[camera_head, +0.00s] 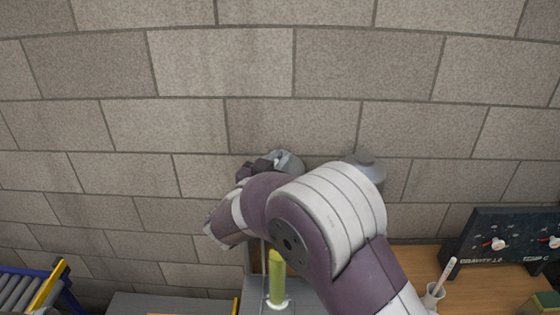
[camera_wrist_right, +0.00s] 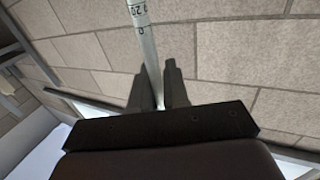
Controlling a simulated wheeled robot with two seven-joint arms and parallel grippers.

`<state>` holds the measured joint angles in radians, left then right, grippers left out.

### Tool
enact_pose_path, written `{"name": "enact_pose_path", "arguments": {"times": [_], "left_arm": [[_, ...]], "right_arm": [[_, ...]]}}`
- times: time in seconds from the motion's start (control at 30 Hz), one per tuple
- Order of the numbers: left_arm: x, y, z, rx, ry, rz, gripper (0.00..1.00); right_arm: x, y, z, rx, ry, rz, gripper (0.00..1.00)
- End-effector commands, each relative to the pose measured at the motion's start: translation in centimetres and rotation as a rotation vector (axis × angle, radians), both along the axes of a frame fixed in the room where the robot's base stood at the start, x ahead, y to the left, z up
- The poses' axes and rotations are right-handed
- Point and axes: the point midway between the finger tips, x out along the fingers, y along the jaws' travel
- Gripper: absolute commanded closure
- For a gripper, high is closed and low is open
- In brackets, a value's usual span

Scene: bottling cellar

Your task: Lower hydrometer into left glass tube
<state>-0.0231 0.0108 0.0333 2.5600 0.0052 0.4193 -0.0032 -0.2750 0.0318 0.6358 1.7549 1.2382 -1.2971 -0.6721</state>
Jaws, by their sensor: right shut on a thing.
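The hydrometer (camera_wrist_right: 146,45) is a pale, slim glass stem with dark scale marks and figures. In the right wrist view it stands between the two dark fingers of my right gripper (camera_wrist_right: 158,78), which is shut on it. In the head view my right arm hides most of the gripper and I cannot make out the hydrometer. A glass tube with yellow-green liquid (camera_head: 277,278) stands upright below my forearm, with a pale ring near its foot. A second tube is not visible. My left gripper is not in view.
A wooden bench (camera_head: 425,265) lies at the right, with a small white cup (camera_head: 434,297) holding a white stick. A dark panel (camera_head: 510,240) with red-and-white markers stands behind. A blue-framed roller conveyor (camera_head: 35,285) is at lower left. A block wall closes the back.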

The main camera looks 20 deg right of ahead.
Motion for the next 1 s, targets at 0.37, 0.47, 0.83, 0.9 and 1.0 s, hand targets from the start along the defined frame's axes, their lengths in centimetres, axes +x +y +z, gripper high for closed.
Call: {"name": "enact_pose_path", "arguments": {"times": [0.37,0.47,0.83,0.9,1.0], "left_arm": [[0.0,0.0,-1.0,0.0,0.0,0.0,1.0],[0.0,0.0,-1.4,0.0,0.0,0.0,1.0],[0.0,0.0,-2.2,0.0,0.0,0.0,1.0],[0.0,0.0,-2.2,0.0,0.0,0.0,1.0],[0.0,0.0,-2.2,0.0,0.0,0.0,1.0]], "right_arm": [[0.0,0.0,-1.3,0.0,0.0,0.0,1.0],[0.0,0.0,-1.9,0.0,0.0,0.0,1.0],[0.0,0.0,-3.0,0.0,0.0,0.0,1.0],[0.0,0.0,-3.0,0.0,0.0,0.0,1.0],[0.0,0.0,-3.0,0.0,0.0,0.0,1.0]]}}
